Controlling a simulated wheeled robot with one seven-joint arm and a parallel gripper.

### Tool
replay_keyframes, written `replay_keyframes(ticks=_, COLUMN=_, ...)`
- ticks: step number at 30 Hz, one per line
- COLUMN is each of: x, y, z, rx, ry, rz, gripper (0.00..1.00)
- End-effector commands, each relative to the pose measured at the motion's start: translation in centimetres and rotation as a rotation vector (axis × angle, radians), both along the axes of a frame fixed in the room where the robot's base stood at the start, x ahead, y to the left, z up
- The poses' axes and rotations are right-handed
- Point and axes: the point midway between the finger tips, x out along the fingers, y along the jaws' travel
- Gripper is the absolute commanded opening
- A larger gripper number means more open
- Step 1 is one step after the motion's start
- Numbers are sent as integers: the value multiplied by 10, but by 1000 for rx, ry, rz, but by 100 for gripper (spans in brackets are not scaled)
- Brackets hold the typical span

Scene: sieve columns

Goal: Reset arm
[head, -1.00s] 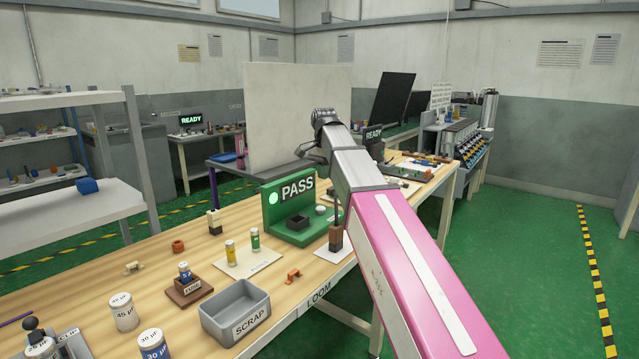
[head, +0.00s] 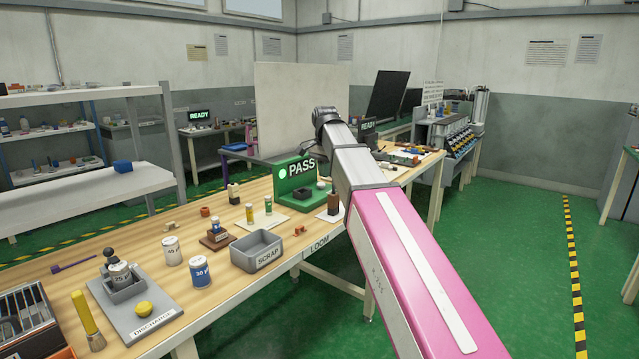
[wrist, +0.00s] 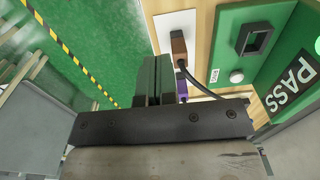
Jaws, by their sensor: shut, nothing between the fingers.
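My arm (head: 405,260) stretches from the lower right up toward the bench in the head view, with its wrist end (head: 329,122) beside the green PASS station (head: 292,183). My gripper (wrist: 155,62) shows in the wrist view with its two dark fingers together and nothing held. It is beside a brown block with a black cable (wrist: 179,45) on a white plate; I cannot tell the exact gap. The PASS station also shows there at the right (wrist: 290,75). In the head view the gripper fingers are hidden behind the arm.
The wooden bench (head: 120,262) carries a grey SCRAP bin (head: 257,250), labelled cylinders (head: 201,273), a discharge plate (head: 150,318) and a rack (head: 28,325). Shelves (head: 90,195) stand at left. Green floor (head: 510,250) is clear at right.

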Motion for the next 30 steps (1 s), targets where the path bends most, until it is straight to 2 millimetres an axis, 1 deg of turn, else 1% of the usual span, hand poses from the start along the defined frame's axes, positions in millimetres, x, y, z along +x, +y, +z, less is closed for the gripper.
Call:
replay_keyframes(ticks=10, x=-4, y=-12, z=-34, rx=-2, ry=2, rz=39, gripper=0)
replay_keyframes(ticks=13, x=-6, y=-18, z=-49, rx=-2, ry=2, rz=56, gripper=0)
replay_keyframes(ticks=17, x=-11, y=-26, z=-73, rx=-3, ry=3, rz=87, gripper=0)
replay_keyframes(ticks=20, x=-15, y=-35, z=-95, rx=-3, ry=4, rz=114, gripper=0)
replay_keyframes(ticks=23, x=-23, y=-46, z=-124, rx=-5, ry=6, rz=149, gripper=0)
replay_keyframes(ticks=30, x=-55, y=-82, z=-212, rx=-6, ry=8, rz=273, gripper=0)
